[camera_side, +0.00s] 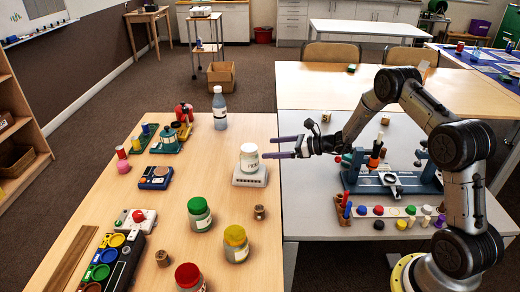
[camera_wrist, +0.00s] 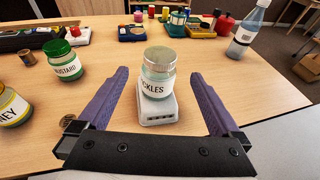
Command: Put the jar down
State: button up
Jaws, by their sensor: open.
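A glass jar (camera_wrist: 159,74) with a plain metal-coloured lid and a label reading "PICKLES" stands upright on a small white block (camera_wrist: 155,110). The same jar (camera_side: 249,157) shows in the side view on the white block (camera_side: 250,176) on the wooden table. My gripper (camera_wrist: 166,78) has its two purple fingers wide apart and holds nothing. In the wrist view the jar stands between and beyond the fingers, with gaps on both sides. In the side view my gripper (camera_side: 274,147) is just right of the jar, fingers pointing left towards it.
A green-lidded mustard jar (camera_side: 199,213), a yellow-lidded jar (camera_side: 236,243) and a red-lidded jar (camera_side: 189,278) stand nearer on the wooden table (camera_side: 150,225). A grey bottle (camera_side: 220,108) stands behind. A blue fixture (camera_side: 385,180) is on the grey table.

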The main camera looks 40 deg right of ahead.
jog(key=s+a+r+n+g+y, duration=0.2)
jog(key=s+a+r+n+g, duration=0.6)
jog(key=s+a+r+n, duration=0.8)
jog(key=s+d+r+n+h, duration=0.2)
jog(key=s+n+h, duration=0.2)
jog(key=s+n, duration=0.3)
jog(key=s+d+r+n+h, duration=0.2)
jog(key=s+n+h, duration=0.3)
jog(key=s, duration=1.2)
jog(key=shift+s+d+n+t, duration=0.25)
jog(key=shift+d+n+t, duration=0.15)
jog(key=shift+d+n, duration=0.6)
jog(key=shift+a+r, duration=0.1)
jog(key=shift+a, duration=0.05)
dwell(2.9)
